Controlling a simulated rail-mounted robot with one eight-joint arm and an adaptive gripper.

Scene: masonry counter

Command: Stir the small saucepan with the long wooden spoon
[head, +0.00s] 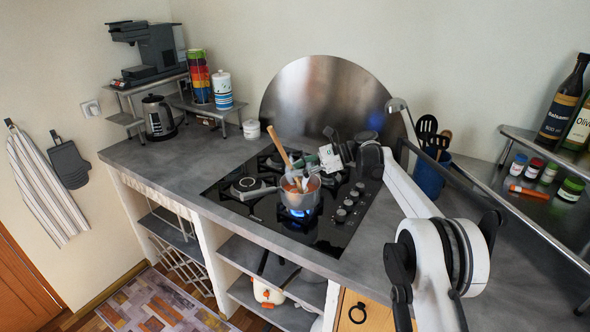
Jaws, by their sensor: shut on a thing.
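The small saucepan (300,201) stands on a burner with a blue flame under it, near the front of the black cooktop. My gripper (298,165) reaches in from the right, just above the saucepan, and is shut on the spoon. The exact contact of the fingers is small and partly hidden.
The cooktop (238,211) has other burners and a row of knobs (349,203) at right. A round metal splash plate (325,95) stands behind it. A blue utensil crock (430,177) and metal rack (540,210) are at right. A kettle (158,117) stands left; the counter between is clear.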

